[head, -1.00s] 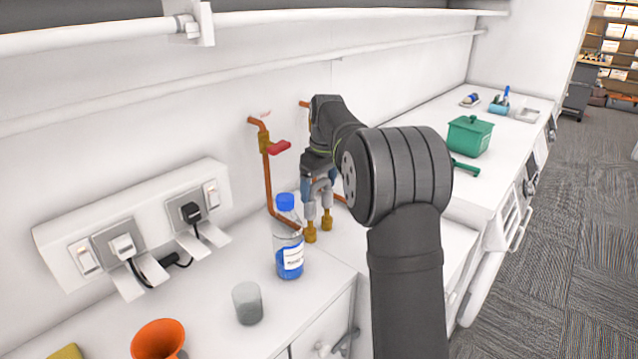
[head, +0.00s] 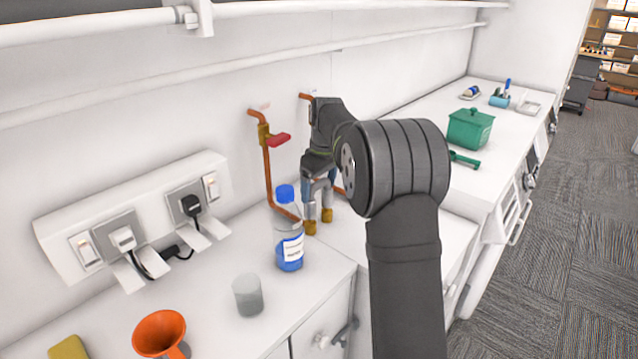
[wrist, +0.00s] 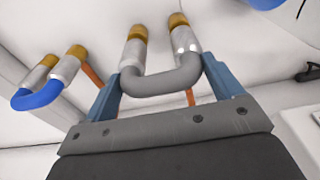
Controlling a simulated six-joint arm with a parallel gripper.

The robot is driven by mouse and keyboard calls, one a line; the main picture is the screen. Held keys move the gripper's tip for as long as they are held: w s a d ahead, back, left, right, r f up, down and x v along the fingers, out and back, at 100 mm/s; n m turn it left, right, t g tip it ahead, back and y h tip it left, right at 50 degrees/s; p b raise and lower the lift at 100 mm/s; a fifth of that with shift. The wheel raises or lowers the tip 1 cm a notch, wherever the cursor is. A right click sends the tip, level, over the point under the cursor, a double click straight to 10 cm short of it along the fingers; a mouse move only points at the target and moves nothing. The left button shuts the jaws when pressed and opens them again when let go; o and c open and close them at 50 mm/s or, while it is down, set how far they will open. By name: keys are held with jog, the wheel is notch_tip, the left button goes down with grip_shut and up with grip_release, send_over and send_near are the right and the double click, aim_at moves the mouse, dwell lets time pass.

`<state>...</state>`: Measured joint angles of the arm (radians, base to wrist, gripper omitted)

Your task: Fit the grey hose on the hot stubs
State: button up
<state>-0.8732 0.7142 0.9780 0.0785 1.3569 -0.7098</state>
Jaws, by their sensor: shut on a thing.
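The grey hose (wrist: 165,84) is a U-shaped piece with silver cuffs at both ends. In the wrist view, the blue-grey fingers of my gripper (wrist: 161,66) are shut on it, one at each side. The silver cuffs meet two brass stubs, the left stub (wrist: 138,32) and the right stub (wrist: 178,20); brass still shows beyond both cuffs. In the head view, my gripper (head: 318,183) is above the stubs (head: 310,227), and my wrist hides part of the hose. A copper pipe with a red valve handle (head: 279,139) rises just left of it.
A blue hose (wrist: 38,98) sits on two other stubs at the left of the wrist view. A grey cup (head: 248,295) and orange funnel (head: 160,333) are nearer. A green box (head: 470,129) stands farther right.

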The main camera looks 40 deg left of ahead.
jog(key=shift+f, duration=0.8)
jog(key=o, duration=0.9)
jog(key=r, duration=0.5)
jog(key=d+r, duration=0.1)
jog(key=r, duration=0.5)
jog(key=d+r, duration=0.1)
jog(key=r, duration=0.5)
jog(key=shift+d+r, duration=0.1)
jog(key=shift+r, duration=0.05)
jog(key=f, duration=0.5)
jog(key=a+f, duration=0.1)
jog(key=f, duration=0.5)
jog(key=a+f, duration=0.1)
jog(key=f, duration=0.5)
jog(key=shift+a+f, duration=0.1)
jog(key=shift+f, duration=0.05)
jog(key=shift+r, duration=0.2)
